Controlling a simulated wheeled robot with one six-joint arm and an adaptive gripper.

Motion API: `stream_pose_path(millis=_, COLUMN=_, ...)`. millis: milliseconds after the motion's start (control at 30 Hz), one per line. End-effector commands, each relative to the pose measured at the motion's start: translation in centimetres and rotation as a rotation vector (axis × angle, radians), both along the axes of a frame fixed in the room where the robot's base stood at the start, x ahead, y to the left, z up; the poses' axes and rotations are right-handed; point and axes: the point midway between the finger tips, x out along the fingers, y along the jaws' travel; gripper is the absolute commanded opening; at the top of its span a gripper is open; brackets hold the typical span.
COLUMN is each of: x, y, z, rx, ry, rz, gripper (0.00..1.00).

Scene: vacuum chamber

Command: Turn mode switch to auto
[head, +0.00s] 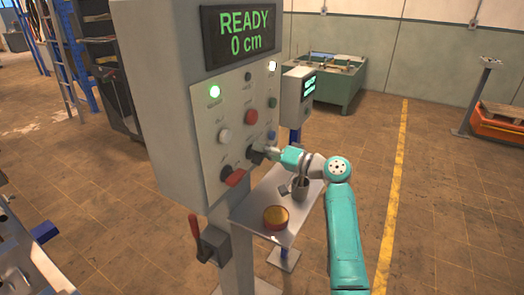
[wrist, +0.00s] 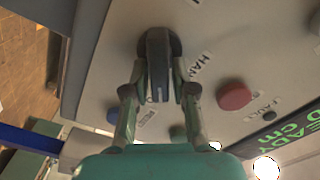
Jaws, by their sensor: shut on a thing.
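The mode switch is a dark rotary knob with a grey bar handle (wrist: 157,62) on the pale control panel (head: 237,130). In the wrist view my gripper (wrist: 158,80) has one finger on each side of the handle and is shut on it. The label beside it starts with "HAN"; another small label below the knob is too blurred to read. In the head view my gripper (head: 261,152) reaches the panel's lower right from the right. It partly hides the switch there, so the pointer's setting is hard to tell.
Nearby on the panel are a red button (head: 251,117), a white knob (head: 224,136) and a red-handled switch (head: 235,177). A screen (head: 240,34) reads "READY 0 cm".

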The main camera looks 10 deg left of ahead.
Motion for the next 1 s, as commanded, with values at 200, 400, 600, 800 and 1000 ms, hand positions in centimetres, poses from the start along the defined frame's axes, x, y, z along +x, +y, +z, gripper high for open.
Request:
stream_pose_path(millis=200, x=0.11, y=-0.12, z=-0.11, rx=0.022, ry=0.060, rz=-0.002, gripper=0.00)
stream_pose_path(millis=400, x=0.13, y=-0.13, z=-0.14, rx=0.028, ry=0.079, rz=-0.003, gripper=0.00)
stream_pose_path(millis=600, x=0.12, y=-0.14, z=-0.15, rx=0.028, ry=0.080, rz=-0.003, gripper=0.00)
stream_pose_path(millis=800, x=0.12, y=-0.14, z=-0.15, rx=0.028, ry=0.080, rz=-0.003, gripper=0.42)
stream_pose_path(millis=1000, x=0.10, y=-0.09, z=-0.15, rx=0.029, ry=0.080, rz=-0.001, gripper=0.42)
